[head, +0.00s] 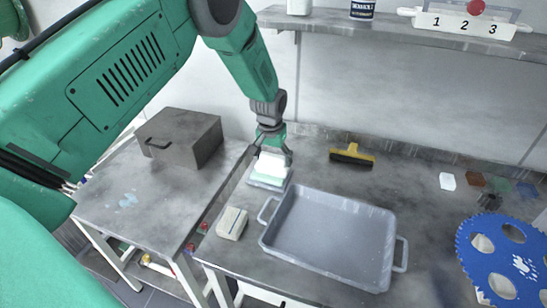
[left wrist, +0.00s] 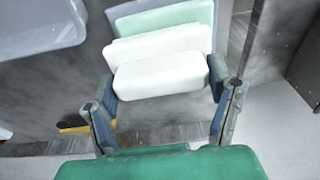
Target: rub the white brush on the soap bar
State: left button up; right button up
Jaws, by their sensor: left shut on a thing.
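My left gripper (head: 272,148) points down near the back of the table, shut on the white brush (head: 271,164). In the left wrist view the brush is a white block (left wrist: 160,75) between the two fingers of the left gripper (left wrist: 163,88), with a wider white layer behind it. A pale green slab (head: 267,178), perhaps the soap bar, lies directly under the brush on a whitish base. The slab also shows in the left wrist view (left wrist: 165,22). I cannot tell whether brush and slab touch. My right gripper is not in view.
A grey tray (head: 330,238) with handles stands close on the right. A pale block (head: 232,223) lies in front and a yellow brush (head: 352,155) behind. A grey box (head: 180,138) sits left, a blue toothed disc (head: 505,258) far right. A shelf (head: 400,33) runs above.

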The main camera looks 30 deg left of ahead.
pick_arm(q)
jog(key=shift+a+f, duration=0.2)
jog(key=shift+a, duration=0.3)
jog(key=shift+a+f, duration=0.25)
jog(key=shift+a, duration=0.4)
jog(key=shift+d+r, duration=0.1)
jog(key=shift+d, duration=0.25)
jog(key=shift+d+r, duration=0.15)
jog(key=shift+d, duration=0.45)
jog(key=shift+a+f, duration=0.25)
jog(key=shift+a, duration=0.55)
jog(key=shift+d, duration=0.6)
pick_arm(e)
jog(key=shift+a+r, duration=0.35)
pick_arm(q)
jog(key=shift+a, duration=0.1)
jog(key=shift+s+a, duration=0.1)
jog(key=shift+a, duration=0.15)
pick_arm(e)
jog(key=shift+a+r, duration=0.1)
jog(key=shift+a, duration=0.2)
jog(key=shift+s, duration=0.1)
